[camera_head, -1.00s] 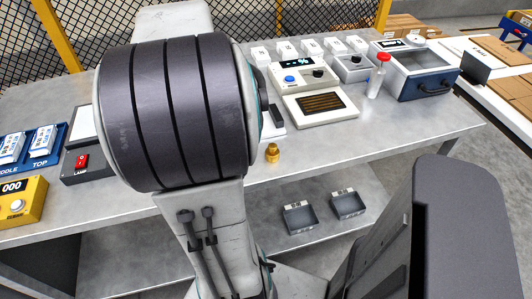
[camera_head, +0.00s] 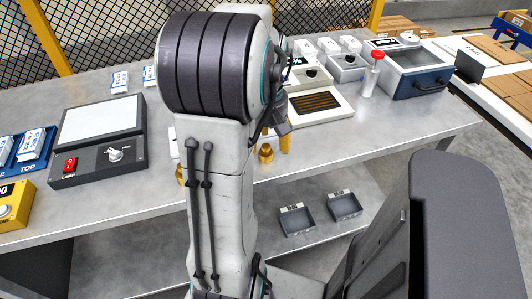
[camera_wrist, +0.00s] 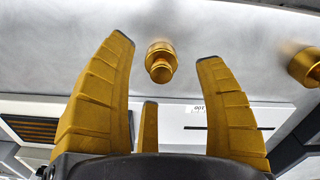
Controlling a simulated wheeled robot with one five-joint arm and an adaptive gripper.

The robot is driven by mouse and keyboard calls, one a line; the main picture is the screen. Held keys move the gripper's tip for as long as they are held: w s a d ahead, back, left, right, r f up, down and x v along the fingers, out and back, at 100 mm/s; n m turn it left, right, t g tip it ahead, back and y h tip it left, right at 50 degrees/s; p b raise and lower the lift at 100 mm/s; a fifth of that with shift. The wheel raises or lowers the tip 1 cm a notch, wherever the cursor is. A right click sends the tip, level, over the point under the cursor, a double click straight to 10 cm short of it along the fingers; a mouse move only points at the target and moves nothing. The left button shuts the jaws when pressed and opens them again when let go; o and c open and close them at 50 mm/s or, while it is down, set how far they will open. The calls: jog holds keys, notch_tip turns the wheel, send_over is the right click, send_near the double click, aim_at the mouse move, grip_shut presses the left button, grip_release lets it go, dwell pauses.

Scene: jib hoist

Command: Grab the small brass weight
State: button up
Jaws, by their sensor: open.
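A small brass weight (camera_head: 265,153) stands on the grey bench near its front edge, just right of my arm in the head view. In the wrist view the weight (camera_wrist: 159,66) shows between the tips of my fingers, with clear space on both sides. My gripper (camera_wrist: 166,50) is open and empty, its yellow fingers spread around the line to the weight. In the head view my arm hides most of the gripper; one yellow finger shows just beside the weight. A second brass weight (camera_head: 180,173) is partly hidden behind my arm; it also shows at the wrist view's right edge (camera_wrist: 307,66).
A device with a slotted dark plate (camera_head: 315,104) stands behind the weight. A lamp box (camera_head: 98,140) is at left. A red-capped bottle (camera_head: 372,75) and a blue-grey case (camera_head: 405,72) stand at right. Two small trays (camera_head: 297,219) lie on the lower shelf.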

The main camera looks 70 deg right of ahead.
aim_at(266, 146)
jog(key=shift+f, duration=1.9)
jog(key=shift+o, duration=0.2)
grip_shut()
